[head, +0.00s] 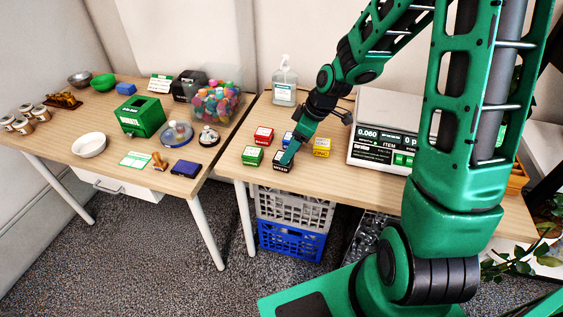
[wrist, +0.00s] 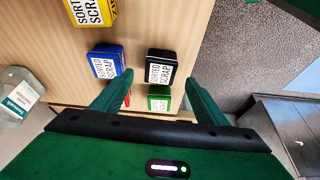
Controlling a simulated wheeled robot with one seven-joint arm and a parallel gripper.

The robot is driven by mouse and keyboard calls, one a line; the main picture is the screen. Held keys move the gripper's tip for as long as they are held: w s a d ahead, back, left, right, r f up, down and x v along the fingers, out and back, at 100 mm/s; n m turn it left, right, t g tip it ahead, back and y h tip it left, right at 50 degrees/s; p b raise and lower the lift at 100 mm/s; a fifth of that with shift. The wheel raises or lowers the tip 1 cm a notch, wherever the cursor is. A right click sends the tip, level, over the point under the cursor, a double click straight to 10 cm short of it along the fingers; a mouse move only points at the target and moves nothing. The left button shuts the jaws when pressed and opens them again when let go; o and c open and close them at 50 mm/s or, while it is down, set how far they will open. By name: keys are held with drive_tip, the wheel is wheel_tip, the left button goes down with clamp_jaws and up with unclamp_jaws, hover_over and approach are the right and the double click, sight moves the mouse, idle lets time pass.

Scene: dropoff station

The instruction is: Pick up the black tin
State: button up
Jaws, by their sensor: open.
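The black tin (head: 283,164) stands near the front edge of the right table, a small box with a white label. In the wrist view the black tin (wrist: 161,68), labelled "SORTED SCRAP", lies just ahead of my fingertips, between their lines. My gripper (head: 289,154) is above and close to the black tin in the head view and partly covers it. In the wrist view my gripper (wrist: 159,78) has its two green fingers apart with nothing held. I cannot tell the exact height gap to the tin.
Close by stand the green tin (head: 252,156), red tin (head: 263,135), blue tin (head: 287,138) and yellow tin (head: 321,147). A scale (head: 384,105) stands to the right, and a pump bottle (head: 284,88) behind. The table's front edge is near the black tin.

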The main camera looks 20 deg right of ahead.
drive_tip(key=shift+x, duration=3.35)
drive_tip(key=shift+w, duration=0.15)
drive_tip(key=shift+r, duration=0.1)
drive_tip(key=c, duration=1.2)
